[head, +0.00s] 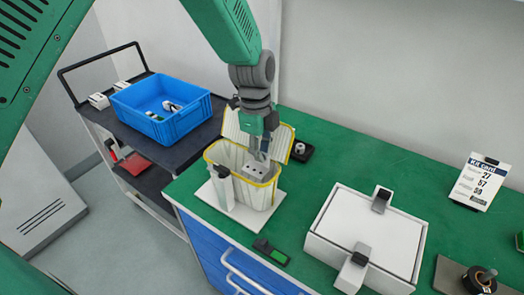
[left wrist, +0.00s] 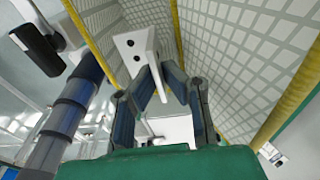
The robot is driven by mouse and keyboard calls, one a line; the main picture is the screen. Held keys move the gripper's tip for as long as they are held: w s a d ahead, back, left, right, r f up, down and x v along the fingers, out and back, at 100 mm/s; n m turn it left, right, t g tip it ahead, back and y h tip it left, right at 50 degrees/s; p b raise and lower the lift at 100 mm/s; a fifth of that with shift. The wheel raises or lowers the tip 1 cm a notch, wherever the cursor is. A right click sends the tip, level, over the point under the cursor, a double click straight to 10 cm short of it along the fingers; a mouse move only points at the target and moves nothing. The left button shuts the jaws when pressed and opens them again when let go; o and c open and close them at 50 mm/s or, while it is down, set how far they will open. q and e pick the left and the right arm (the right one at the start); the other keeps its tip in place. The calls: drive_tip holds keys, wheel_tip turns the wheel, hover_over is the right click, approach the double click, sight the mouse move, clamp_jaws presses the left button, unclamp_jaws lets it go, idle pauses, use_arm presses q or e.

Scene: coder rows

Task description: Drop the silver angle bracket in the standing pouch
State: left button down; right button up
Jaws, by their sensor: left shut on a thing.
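The standing pouch (head: 232,158) is pale with a grid pattern and a yellow rim, upright on a white base plate, its mouth open. My left gripper (head: 262,154) points down at the pouch's mouth, shut on the silver angle bracket (head: 255,171). The bracket shows pale, with dark holes, inside the rim's outline. In the left wrist view the bracket (left wrist: 135,47) is between the fingertips (left wrist: 160,88), with the pouch's gridded walls (left wrist: 240,50) and yellow edges around it. Whether it touches a wall, I cannot tell. My right gripper is out of view.
A white holder block (head: 222,188) stands against the pouch's front left. A closed white box (head: 365,238) with dark-topped latches is to the right. A blue crate (head: 165,108) sits on a dark cart at the left. Green bench top (head: 330,160) is bare behind the box.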

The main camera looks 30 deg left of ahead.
use_arm(q)
drive_tip(key=c, duration=1.6)
unclamp_jaws()
drive_tip(key=shift+w+r, duration=0.1)
drive_tip(key=shift+r, duration=0.3)
drive_tip(key=r, duration=0.3)
drive_tip(key=a+r, duration=0.1)
drive_tip(key=r, duration=0.7)
drive_tip(key=shift+w+a, duration=0.15)
drive_tip(key=shift+w, duration=0.1)
drive_tip(key=shift+f, duration=0.1)
